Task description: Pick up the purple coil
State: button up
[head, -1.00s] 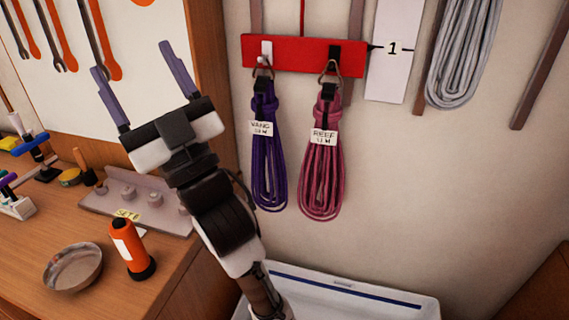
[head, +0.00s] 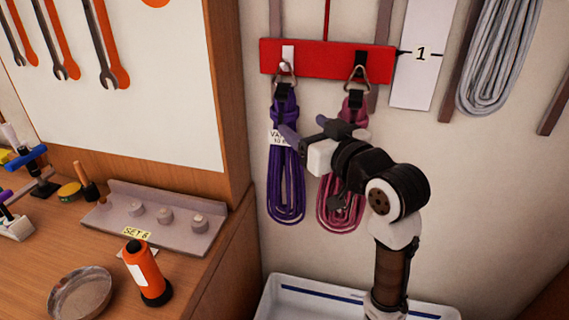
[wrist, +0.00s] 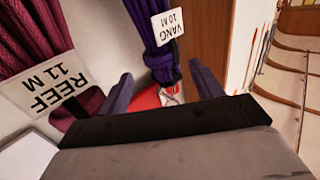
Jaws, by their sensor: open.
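The purple coil (head: 286,170) hangs on the left hook of a red rack (head: 327,61) on the wall. Its white tag reads VANG 10 M in the wrist view, where the purple coil (wrist: 155,38) runs down from the top, in line with the gap between my fingers. My gripper (head: 305,129) is at the upper part of the coil in the head view, its fingers pointing left towards it. In the wrist view my gripper (wrist: 163,92) is open, one finger on each side of the coil's bound neck. I cannot tell whether it touches the coil.
A pink coil (head: 340,205) tagged REEF 11 M hangs close on the right, partly hidden by my arm. A white bin (head: 275,300) stands below. The wooden workbench and cabinet edge (head: 238,100) are left. A grey coil (head: 497,65) hangs far right.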

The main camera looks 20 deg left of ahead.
aim_at(284, 110)
jog(key=x, duration=0.3)
jog(key=shift+w+a, duration=0.1)
jog(key=p+x, duration=0.2)
jog(key=x, duration=0.1)
jog(key=p+x, duration=0.1)
jog(key=x, duration=0.1)
jog(key=shift+r, duration=0.25)
jog(key=shift+a+f, duration=0.15)
jog(key=shift+a, duration=0.05)
grip_shut()
